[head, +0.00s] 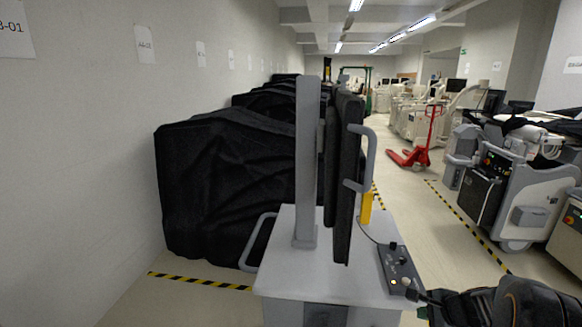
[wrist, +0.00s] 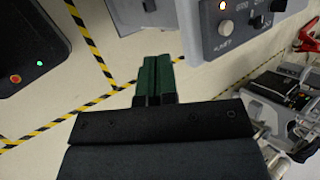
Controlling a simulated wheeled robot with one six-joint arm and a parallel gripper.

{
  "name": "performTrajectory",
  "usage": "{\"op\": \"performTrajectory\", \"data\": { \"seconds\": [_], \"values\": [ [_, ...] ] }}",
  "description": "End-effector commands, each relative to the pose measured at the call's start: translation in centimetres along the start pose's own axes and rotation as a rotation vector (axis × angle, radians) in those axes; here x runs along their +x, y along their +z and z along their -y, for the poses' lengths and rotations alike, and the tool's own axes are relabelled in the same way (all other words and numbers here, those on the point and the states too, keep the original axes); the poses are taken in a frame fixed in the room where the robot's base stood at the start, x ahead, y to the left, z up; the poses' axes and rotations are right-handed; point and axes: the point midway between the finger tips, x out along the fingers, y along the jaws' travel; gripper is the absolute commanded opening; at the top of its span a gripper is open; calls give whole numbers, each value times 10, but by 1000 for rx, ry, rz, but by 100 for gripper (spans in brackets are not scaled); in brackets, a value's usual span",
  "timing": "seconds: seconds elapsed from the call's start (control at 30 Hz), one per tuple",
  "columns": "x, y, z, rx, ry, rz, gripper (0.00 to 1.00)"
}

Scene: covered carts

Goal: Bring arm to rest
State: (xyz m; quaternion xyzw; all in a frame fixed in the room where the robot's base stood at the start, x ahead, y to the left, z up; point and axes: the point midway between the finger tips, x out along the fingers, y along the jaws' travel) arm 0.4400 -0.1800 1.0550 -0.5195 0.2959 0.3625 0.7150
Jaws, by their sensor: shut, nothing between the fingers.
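My gripper (wrist: 158,62) shows in the wrist view as two green fingers side by side, shut and empty. In the head view my dark arm comes in at the lower right, its end close to the front right corner of a cart (head: 283,277). A control box (head: 398,268) with knobs lies on that cart's top. I cannot tell the exact gap between fingers and box.
The cart carries a grey post (head: 306,150) and a black panel with a grey handle. Black-covered carts (head: 230,170) line the left wall. A grey machine (head: 520,190) stands right, and a red pallet jack (head: 425,145) stands further back. The aisle floor between is clear.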

Motion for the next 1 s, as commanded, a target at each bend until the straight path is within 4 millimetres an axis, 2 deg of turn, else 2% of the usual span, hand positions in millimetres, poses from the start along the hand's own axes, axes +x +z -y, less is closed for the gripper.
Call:
{"op": "performTrajectory", "data": {
  "seconds": [0.17,0.27,0.4,0.53,0.7,0.87,1.0],
  "values": [
    [-19,39,-24,-350,130,38,0],
    [-37,70,-42,-629,225,62,0],
    [-71,112,-72,-1093,367,65,0],
    [-100,136,-89,-1422,440,24,0],
    [-122,163,-93,-1639,406,-42,0],
    [-131,192,-93,-1716,332,-56,0],
    [-131,198,-93,-1734,320,-51,0]
  ]
}}
